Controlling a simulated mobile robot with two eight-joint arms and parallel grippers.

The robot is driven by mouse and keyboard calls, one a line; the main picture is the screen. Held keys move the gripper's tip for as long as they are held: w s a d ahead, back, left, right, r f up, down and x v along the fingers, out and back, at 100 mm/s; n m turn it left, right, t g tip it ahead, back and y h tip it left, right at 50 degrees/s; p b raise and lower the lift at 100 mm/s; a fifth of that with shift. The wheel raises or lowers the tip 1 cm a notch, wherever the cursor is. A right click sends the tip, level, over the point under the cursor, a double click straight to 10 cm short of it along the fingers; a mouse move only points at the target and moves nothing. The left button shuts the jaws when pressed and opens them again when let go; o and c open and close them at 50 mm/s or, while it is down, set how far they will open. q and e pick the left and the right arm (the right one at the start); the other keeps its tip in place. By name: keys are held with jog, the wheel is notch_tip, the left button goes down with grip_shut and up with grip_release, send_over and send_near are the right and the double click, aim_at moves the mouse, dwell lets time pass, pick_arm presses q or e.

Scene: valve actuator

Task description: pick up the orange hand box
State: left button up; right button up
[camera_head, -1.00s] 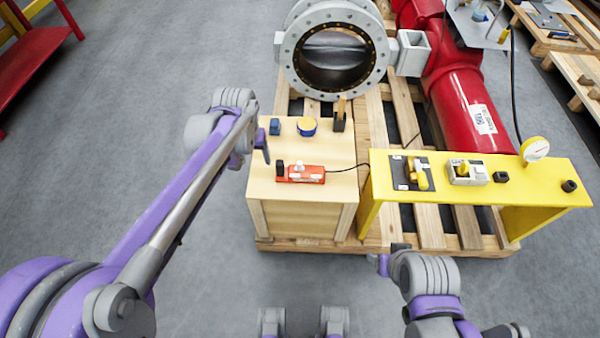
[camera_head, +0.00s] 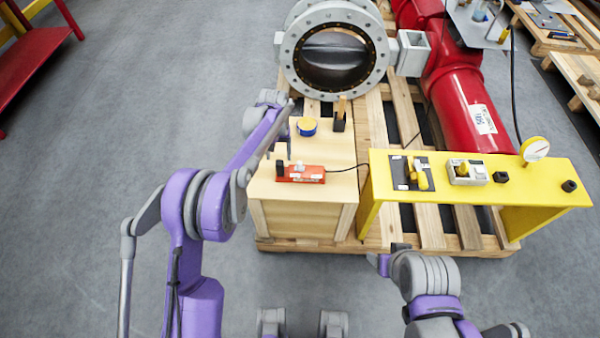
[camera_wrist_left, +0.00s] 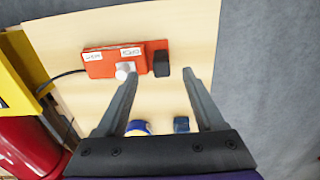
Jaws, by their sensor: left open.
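The orange hand box (camera_head: 306,174) lies on top of the wooden crate (camera_head: 304,218), with a white knob, a black block at its left end and a black cable at its right. In the left wrist view the orange box (camera_wrist_left: 100,63) lies beyond the fingertips, mostly left of the gap between them. My left gripper (camera_head: 279,150) is open and empty, pointing down over the crate just behind the black end of the box. Its two fingers (camera_wrist_left: 162,72) are apart in the wrist view. My right gripper (camera_head: 392,256) is low in front of the pallet; its fingers are unclear.
A blue and yellow round item (camera_head: 307,126) and a dark holder with a wooden handle (camera_head: 339,121) stand behind the box on the crate. A yellow bench (camera_head: 530,186) with controls stands to the right. A large grey flanged valve (camera_head: 289,55) is behind.

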aim_at(279, 163)
pick_arm(q)
jog(key=f, duration=0.8)
jog(key=shift+w, duration=0.3)
grip_shut()
